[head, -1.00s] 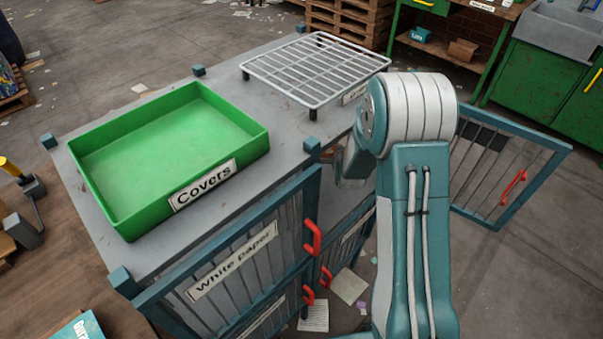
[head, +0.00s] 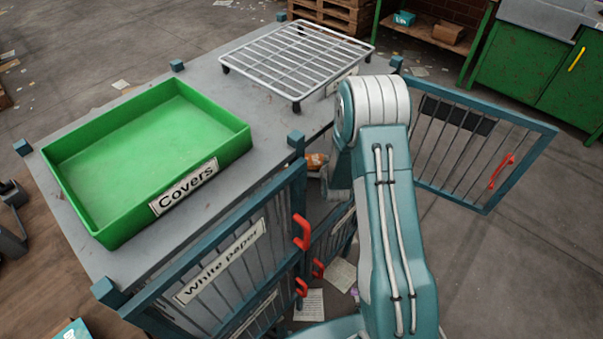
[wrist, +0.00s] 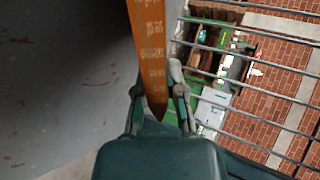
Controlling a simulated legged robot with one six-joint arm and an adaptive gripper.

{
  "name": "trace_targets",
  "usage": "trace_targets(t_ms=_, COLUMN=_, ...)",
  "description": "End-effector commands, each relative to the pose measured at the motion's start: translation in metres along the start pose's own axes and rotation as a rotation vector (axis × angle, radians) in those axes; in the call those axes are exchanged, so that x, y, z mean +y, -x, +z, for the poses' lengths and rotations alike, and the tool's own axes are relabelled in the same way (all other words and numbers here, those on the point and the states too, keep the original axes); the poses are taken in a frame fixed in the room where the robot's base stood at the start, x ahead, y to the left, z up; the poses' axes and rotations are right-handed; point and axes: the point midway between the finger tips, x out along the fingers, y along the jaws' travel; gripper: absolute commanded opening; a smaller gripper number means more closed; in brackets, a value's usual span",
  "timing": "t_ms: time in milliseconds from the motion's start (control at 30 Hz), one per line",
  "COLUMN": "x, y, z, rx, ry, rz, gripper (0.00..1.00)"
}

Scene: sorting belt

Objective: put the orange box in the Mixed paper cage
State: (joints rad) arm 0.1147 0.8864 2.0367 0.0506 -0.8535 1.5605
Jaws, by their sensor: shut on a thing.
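My gripper (wrist: 157,88) is shut on the orange box (wrist: 152,45), seen narrow, with pale lettering, between the fingers in the wrist view. In the head view a small part of the orange box (head: 316,162) shows beside my arm, at the open front of the cage unit, below its grey top (head: 262,140). The gripper itself is mostly hidden there by my arm. The barred door (head: 480,140) with a red handle stands swung open to the right. I cannot read a Mixed paper label in either view.
The White paper door (head: 225,265) is closed at lower left. A green Covers tray (head: 75,205) and a wire rack (head: 300,60) stand on the unit's top. Papers (head: 310,305) lie on the floor. Bars (wrist: 265,75) run close right of the gripper in the wrist view.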

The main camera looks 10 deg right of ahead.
Motion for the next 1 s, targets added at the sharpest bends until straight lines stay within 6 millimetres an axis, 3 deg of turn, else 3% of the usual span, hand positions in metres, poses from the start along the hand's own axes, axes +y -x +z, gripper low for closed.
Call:
trace_targets(t_ms=433, x=0.006, y=-0.009, z=0.004, rx=0.0, ry=0.002, rz=0.0, gripper=0.0)
trace_targets(t_ms=467, x=0.006, y=-0.009, z=0.004, rx=0.0, ry=0.002, rz=0.0, gripper=0.28)
trace_targets(t_ms=500, x=0.006, y=-0.009, z=0.004, rx=0.0, ry=0.002, rz=0.0, gripper=0.37)
trace_targets(t_ms=833, x=0.006, y=-0.008, z=0.004, rx=0.0, ry=0.002, rz=0.0, gripper=0.37)
trace_targets(t_ms=1000, x=0.005, y=0.006, z=0.004, rx=0.0, ry=0.002, rz=0.001, gripper=0.37)
